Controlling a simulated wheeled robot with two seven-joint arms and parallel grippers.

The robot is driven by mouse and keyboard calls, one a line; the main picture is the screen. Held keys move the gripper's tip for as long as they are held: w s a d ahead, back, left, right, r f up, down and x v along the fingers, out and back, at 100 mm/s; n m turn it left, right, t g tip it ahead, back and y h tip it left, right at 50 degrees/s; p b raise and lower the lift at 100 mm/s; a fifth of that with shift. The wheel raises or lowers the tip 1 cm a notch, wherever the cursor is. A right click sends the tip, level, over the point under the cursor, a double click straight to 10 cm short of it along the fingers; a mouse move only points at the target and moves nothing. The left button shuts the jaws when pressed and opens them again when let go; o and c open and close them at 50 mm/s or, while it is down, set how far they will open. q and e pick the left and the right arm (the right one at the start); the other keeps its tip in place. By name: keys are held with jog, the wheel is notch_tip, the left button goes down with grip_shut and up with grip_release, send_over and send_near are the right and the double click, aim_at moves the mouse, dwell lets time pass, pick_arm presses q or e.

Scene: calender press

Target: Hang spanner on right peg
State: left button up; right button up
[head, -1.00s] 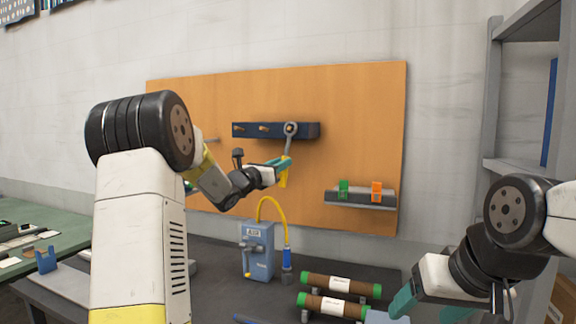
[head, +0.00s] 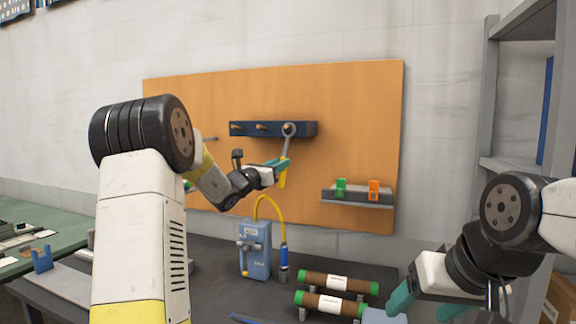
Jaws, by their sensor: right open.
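The spanner (head: 287,145) has a grey ring end and a yellow handle. Its ring end is at the right peg (head: 289,129) of the dark blue peg rail (head: 245,128) on the orange board; the peg appears to show inside the ring. The spanner hangs nearly upright, tilted slightly. My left gripper (head: 281,165) is at the spanner's yellow handle, with its teal fingers around it; whether they press on it is too small to tell. My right gripper (head: 418,305) is open at the lower right, far from the spanner and partly cut off by the frame edge.
Below stand a blue box (head: 256,250) with a yellow hose and two brown rollers (head: 340,283). A grey rack (head: 490,110) stands at the right.

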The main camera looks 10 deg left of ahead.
pick_arm(q)
jog(key=o, duration=0.4)
jog(key=shift+o, duration=0.2)
jog(key=v, duration=0.7)
jog(key=s+d+f+m+g+h, duration=0.1)
jog(key=s+d+f+m+g, duration=0.2)
jog(key=s+d+m+g, duration=0.55)
jog(key=s+d+f+m+g+h, duration=0.1)
jog(key=s+d+f+m+g, duration=0.15)
jog(key=s+d+m, duration=0.9)
jog(key=s+a+f+m+y, duration=0.4)
jog(key=s+a, duration=0.3)
jog(key=s, duration=0.2)
jog(key=s+a+f+m+y, duration=0.4)
jog(key=s+a+m, duration=0.3)
jog(key=s, duration=0.2)
jog(key=shift+s+a+g+y, duration=0.2)
jog(key=shift+s+g+y, duration=0.1)
jog(key=shift+y, duration=0.1)
jog(key=shift+f, duration=0.1)
